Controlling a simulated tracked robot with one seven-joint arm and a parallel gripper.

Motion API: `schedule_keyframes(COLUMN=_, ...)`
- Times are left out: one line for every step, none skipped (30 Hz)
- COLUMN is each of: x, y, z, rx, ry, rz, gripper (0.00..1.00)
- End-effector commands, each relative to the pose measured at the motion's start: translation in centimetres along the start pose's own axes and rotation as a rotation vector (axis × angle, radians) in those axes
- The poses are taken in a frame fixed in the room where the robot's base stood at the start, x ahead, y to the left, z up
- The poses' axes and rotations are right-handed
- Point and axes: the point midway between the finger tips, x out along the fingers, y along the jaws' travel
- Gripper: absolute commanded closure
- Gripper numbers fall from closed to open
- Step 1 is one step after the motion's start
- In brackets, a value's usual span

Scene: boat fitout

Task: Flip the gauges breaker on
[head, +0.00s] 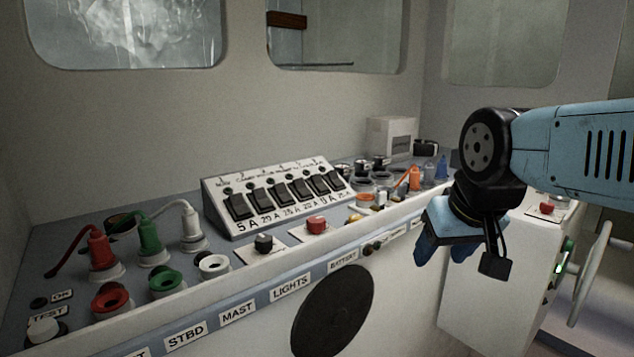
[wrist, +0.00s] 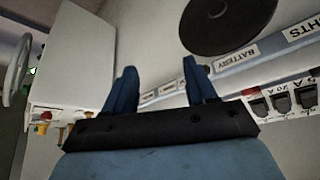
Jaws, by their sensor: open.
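A white sloped breaker panel (head: 212,196) stands on the console in the head view. It carries a row of several black rocker switches (head: 281,192) with amp ratings below, such as 5 A and 20 A. The small name labels above are too small to read, so I cannot tell which is the gauges breaker or its position. Part of the row shows at the lower right of the wrist view (wrist: 283,104). My gripper (head: 442,256) is to the right of the panel, in front of the console edge, apart from the switches. Its blue fingers (wrist: 160,75) are open and empty.
Red, green and white plugs with sockets (head: 150,246) stand left of the panel. A black button (head: 263,243) and red button (head: 317,225) sit in front. Small jars and orange and blue items (head: 414,178) crowd the right. A round black disc (head: 333,312) is on the front face.

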Motion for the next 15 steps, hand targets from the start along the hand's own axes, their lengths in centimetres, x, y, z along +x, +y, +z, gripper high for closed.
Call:
schedule_keyframes(x=-0.1, y=-0.1, z=-0.2, rx=0.006, ry=0.001, rz=-0.002, gripper=0.49)
schedule_keyframes(x=-0.1, y=-0.1, z=-0.5, rx=0.012, ry=0.001, rz=-0.005, gripper=0.52)
schedule_keyframes(x=-0.2, y=-0.2, z=-0.9, rx=0.025, ry=0.002, rz=-0.010, gripper=0.56)
schedule_keyframes(x=-0.3, y=-0.3, z=-1.3, rx=0.039, ry=0.001, rz=-0.015, gripper=0.58)
schedule_keyframes(x=-0.4, y=-0.5, z=-1.8, rx=0.056, ry=0.001, rz=-0.021, gripper=0.61)
schedule_keyframes(x=-0.6, y=-0.7, z=-2.6, rx=0.084, ry=0.002, rz=-0.030, gripper=0.65)
schedule_keyframes(x=-0.6, y=-0.8, z=-3.2, rx=0.107, ry=0.001, rz=-0.038, gripper=0.68)
schedule_keyframes(x=-0.8, y=-1.0, z=-4.0, rx=0.135, ry=0.001, rz=-0.048, gripper=0.71)
schedule_keyframes(x=-0.9, y=-1.3, z=-5.1, rx=0.174, ry=0.000, rz=-0.061, gripper=0.75)
schedule_keyframes(x=-1.1, y=-1.6, z=-6.0, rx=0.206, ry=0.000, rz=-0.071, gripper=0.78)
schedule_keyframes(x=-1.2, y=-1.8, z=-6.9, rx=0.238, ry=-0.002, rz=-0.083, gripper=0.80)
schedule_keyframes(x=-1.3, y=-2.2, z=-8.1, rx=0.281, ry=-0.004, rz=-0.097, gripper=0.84)
schedule_keyframes(x=-1.4, y=-2.4, z=-9.0, rx=0.314, ry=-0.006, rz=-0.107, gripper=0.87)
schedule_keyframes(x=-1.5, y=-2.7, z=-9.9, rx=0.347, ry=-0.008, rz=-0.118, gripper=0.90)
schedule_keyframes(x=-1.6, y=-3.0, z=-11.1, rx=0.389, ry=-0.012, rz=-0.132, gripper=0.94)
